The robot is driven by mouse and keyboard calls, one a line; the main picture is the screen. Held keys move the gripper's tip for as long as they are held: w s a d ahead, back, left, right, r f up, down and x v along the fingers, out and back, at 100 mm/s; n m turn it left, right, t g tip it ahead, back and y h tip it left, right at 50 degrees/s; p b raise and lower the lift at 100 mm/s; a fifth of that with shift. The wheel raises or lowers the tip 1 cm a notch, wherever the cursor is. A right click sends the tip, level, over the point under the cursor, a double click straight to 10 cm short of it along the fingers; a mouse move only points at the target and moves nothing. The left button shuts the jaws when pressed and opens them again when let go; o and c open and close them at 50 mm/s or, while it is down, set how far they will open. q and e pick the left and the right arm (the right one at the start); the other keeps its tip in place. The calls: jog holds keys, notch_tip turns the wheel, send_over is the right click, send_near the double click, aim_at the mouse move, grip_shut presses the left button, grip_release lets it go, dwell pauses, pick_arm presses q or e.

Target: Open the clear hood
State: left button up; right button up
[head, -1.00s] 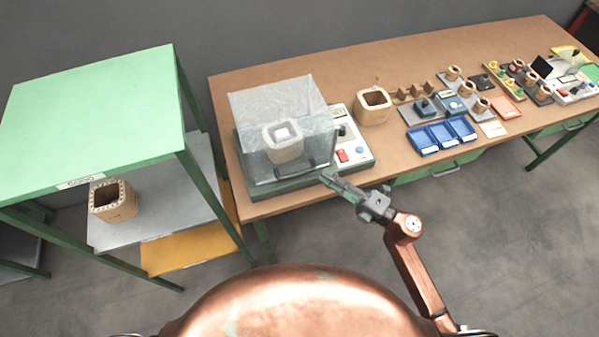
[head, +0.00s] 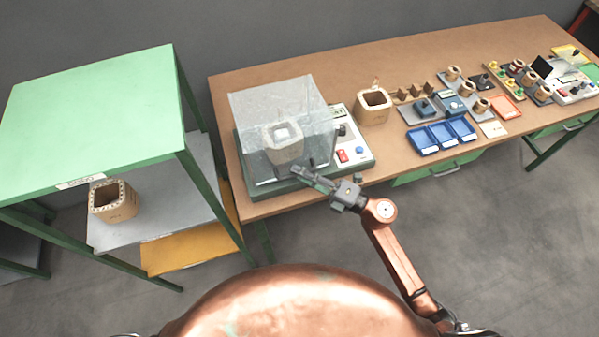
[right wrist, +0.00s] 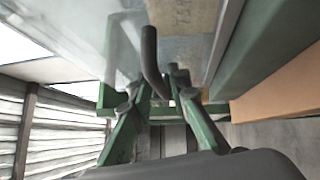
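The clear hood (head: 252,105) stands over the tester's green-grey base (head: 262,190) at the table's left end, with a tan coil (head: 284,150) inside. My right gripper (head: 300,172) is at the hood's lower front edge. In the right wrist view, the dark curved handle (right wrist: 151,60) comes down between the fingertips of my right gripper (right wrist: 160,84). The fingers stand apart with a gap; firm contact with the handle is not clear. The hood's pane (right wrist: 75,35) fills the upper left there. Whether the hood is raised is hard to tell. My left gripper is out of view.
The tester's control panel (head: 345,140) with red and blue buttons is right of the hood. An open tan coil (head: 373,106) and blue trays (head: 441,136) stand farther right. A green shelf (head: 100,115) holding another coil (head: 112,201) is at the left.

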jog(key=shift+c, duration=0.2)
grip_shut()
dwell(0.3)
